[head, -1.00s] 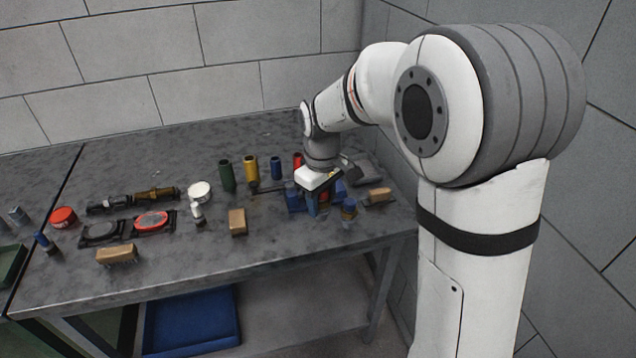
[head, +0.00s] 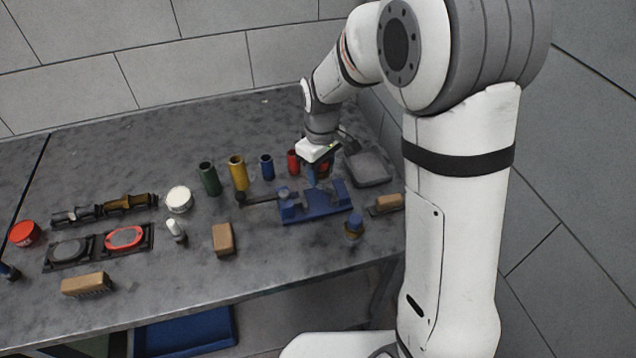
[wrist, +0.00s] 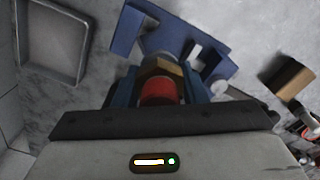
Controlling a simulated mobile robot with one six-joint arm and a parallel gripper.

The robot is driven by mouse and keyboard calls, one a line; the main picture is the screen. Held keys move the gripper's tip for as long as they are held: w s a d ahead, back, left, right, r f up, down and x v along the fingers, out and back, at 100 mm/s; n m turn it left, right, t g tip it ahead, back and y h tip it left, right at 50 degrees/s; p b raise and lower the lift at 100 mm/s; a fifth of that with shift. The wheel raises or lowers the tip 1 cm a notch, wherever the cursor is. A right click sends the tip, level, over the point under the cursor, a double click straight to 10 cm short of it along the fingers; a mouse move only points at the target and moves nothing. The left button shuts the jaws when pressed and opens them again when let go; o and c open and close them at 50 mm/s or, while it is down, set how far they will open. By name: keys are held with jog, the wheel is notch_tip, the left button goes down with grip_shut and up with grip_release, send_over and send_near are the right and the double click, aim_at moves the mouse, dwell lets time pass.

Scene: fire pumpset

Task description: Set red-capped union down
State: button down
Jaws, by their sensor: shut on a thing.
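My gripper (head: 318,178) points down just behind the blue vise-like fixture (head: 315,207). In the wrist view its blue fingers (wrist: 163,88) are shut on the red-capped union (wrist: 158,92). The union's red cap faces the camera, with a brass-coloured collar and a grey part beyond it. Its far end is hidden, and I cannot tell whether it touches the bench. The fixture also shows beyond the union in the wrist view (wrist: 212,62).
A grey tray (head: 369,168) lies right of my gripper. Red (head: 293,161), blue (head: 267,167), yellow (head: 238,173) and green (head: 208,179) cylinders stand to the left. A blue-and-brass fitting (head: 353,226) and a brush (head: 386,204) are in front. Bare bench lies far left behind.

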aim_at(320, 185)
jog(key=shift+s+f, duration=0.1)
jog(key=shift+f, duration=2.4)
jog(key=shift+f, duration=0.2)
jog(key=c, duration=1.2)
grip_release()
jog(key=shift+o, duration=0.2)
notch_tip(320, 185, up, 12)
jog(key=shift+r+b, duration=0.25)
jog(key=shift+b, duration=0.2)
jog(key=s+d+r+m+t, duration=0.1)
jog(key=s+d+r+m, duration=0.1)
jog(key=s+d+m, duration=0.2)
jog(key=s+d+r+m+t, duration=0.2)
jog(key=s+d+m, duration=0.3)
jog(key=s+d, duration=0.5)
jog(key=s, duration=0.5)
jog(key=shift+s+r+m, duration=0.2)
jog(key=shift+s+m, duration=0.1)
jog(key=shift+s, duration=0.05)
